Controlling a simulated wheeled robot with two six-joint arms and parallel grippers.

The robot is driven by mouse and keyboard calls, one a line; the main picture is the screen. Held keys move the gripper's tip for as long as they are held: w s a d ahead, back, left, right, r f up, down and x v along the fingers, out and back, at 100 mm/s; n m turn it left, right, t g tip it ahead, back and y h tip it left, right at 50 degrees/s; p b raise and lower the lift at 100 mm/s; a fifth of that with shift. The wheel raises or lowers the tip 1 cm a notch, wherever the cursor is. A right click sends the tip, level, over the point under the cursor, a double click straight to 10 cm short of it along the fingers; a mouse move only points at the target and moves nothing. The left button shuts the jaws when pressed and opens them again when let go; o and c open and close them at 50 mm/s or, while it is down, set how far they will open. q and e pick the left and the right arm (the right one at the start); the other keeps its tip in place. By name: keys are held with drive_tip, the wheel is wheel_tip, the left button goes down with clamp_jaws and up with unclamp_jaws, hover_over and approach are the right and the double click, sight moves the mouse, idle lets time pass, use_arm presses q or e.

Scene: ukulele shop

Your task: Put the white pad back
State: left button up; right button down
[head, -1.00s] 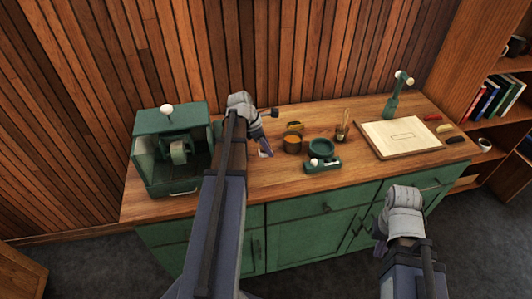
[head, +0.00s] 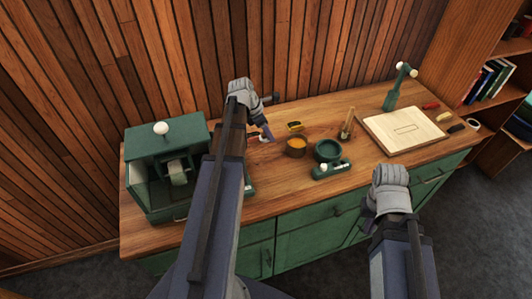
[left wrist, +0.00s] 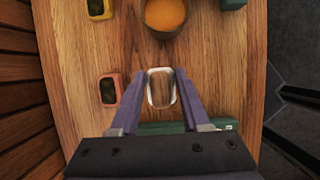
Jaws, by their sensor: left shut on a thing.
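The white pad (left wrist: 161,88), a small block with a white rim and a brown middle, is between the two fingers of my left gripper (left wrist: 157,98) in the left wrist view. My left gripper is shut on it. In the head view my left gripper (head: 268,136) is over the counter, left of the cup, and its arm hides part of the counter. A red pad (left wrist: 109,90) lies left of the gripper in the wrist view, and a yellow pad (left wrist: 98,8) lies farther up. My right arm is at the front right; its fingers are hidden.
On the wooden counter (head: 285,185) stand a cup of orange stuff (head: 296,146), a green round dish (head: 327,151), a brush holder (head: 346,130), a pale board (head: 405,130) and a green stand (head: 396,88). A green cabinet-like machine (head: 165,165) is at the left.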

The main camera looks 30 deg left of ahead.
sight(260, 138)
use_arm(q)
drive_tip(key=shift+f+b, duration=4.45)
drive_tip(key=shift+f, duration=0.35)
drive_tip(key=shift+f, duration=0.1)
drive_tip(key=shift+f, duration=0.15)
drive_tip(key=o, duration=1.2)
drive_tip(key=shift+a+r+p, duration=0.1)
drive_tip(key=shift+r+p, duration=0.2)
drive_tip(key=shift+r, duration=0.25)
drive_tip(key=p+v, duration=1)
drive_tip(key=v, duration=0.1)
drive_tip(key=shift+s+r+p, duration=0.15)
drive_tip(key=shift+r+p, duration=0.05)
drive_tip(key=shift+p, duration=0.1)
drive_tip(key=shift+a, duration=0.1)
